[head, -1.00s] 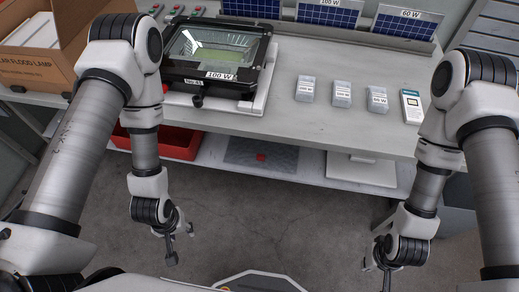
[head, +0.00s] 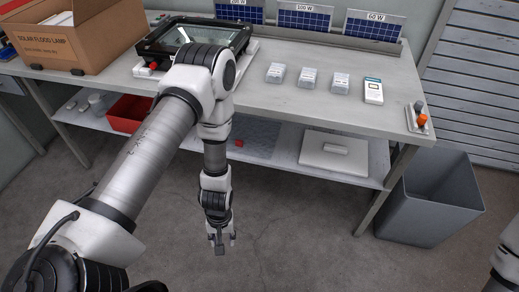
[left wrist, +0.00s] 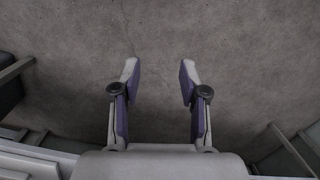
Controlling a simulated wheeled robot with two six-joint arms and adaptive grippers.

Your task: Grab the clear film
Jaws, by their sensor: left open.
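The floodlight housing (head: 165,50), a black frame with a clear glossy front, lies on the bench at the back left. My left arm covers part of it. I cannot make out a clear film as a separate thing on it. My left gripper (head: 222,243) hangs low over the floor in front of the bench, well away from the housing. The left wrist view shows its two fingers (left wrist: 158,72) apart with only bare floor between them. My right gripper is out of view; only a piece of my right arm shows at the lower right.
A cardboard box (head: 62,48) stands left on the bench. Small packs (head: 309,78) and a white-blue box (head: 373,91) lie to the right, beside a button panel (head: 417,120). A red bin (head: 128,112) sits on the lower shelf. A grey bin (head: 430,205) stands at right.

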